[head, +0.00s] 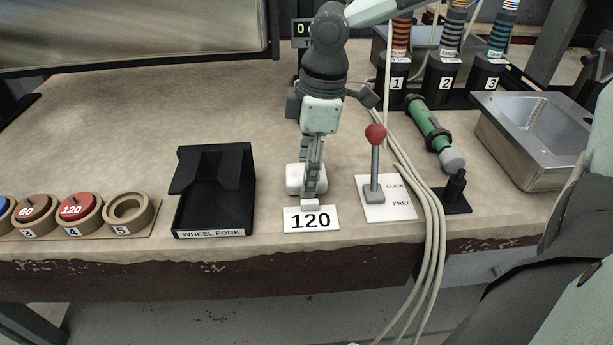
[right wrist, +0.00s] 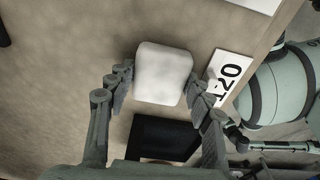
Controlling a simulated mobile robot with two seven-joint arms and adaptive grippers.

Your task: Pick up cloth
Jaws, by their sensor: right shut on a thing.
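The cloth is a white, rounded, folded block (head: 293,181) on the workbench, behind the white 120 card (head: 311,221). My right gripper (head: 311,180) points down at it and partly hides it in the head view. In the right wrist view, the cloth (right wrist: 165,72) sits between the two fingers of my right gripper (right wrist: 160,88), which is shut on it. Whether the cloth is clear of the bench cannot be told. My left gripper is not in view.
A black WHEEL FORK tray (head: 214,222) stands left of the cloth. A red-knobbed lever (head: 375,165) stands close on the right, with cables beside it. A green-handled tool (head: 428,122) and a steel sink (head: 540,125) lie farther right. The bench behind the tray is clear.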

